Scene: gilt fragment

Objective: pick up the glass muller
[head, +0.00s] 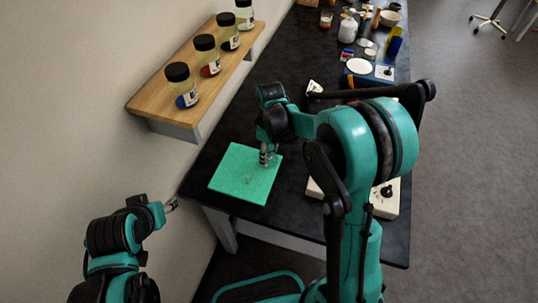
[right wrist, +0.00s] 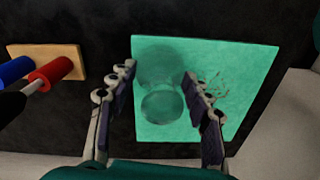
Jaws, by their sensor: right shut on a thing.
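The glass muller (right wrist: 162,104) is clear, with rounded outlines, and shows between my right fingers in the right wrist view. A green square mat (head: 240,183) lies at the near left corner of the black table; it also fills the middle of the right wrist view (right wrist: 246,60). My right gripper (head: 266,158) points down over the mat's upper right part and is shut on the muller. Its fingers (right wrist: 160,84) stand on both sides of the glass. Whether the muller touches the mat is unclear. My left gripper (head: 171,205) is empty-looking, off the table's left edge; its jaws are too small to judge.
A wooden wall shelf (head: 215,69) with several black-lidded jars hangs at the left. A pale device with a knob (head: 387,191) stands right of the mat, partly behind my right arm. Bottles and bowls crowd the table's far end. A wooden block (right wrist: 46,62) lies near red and blue handles.

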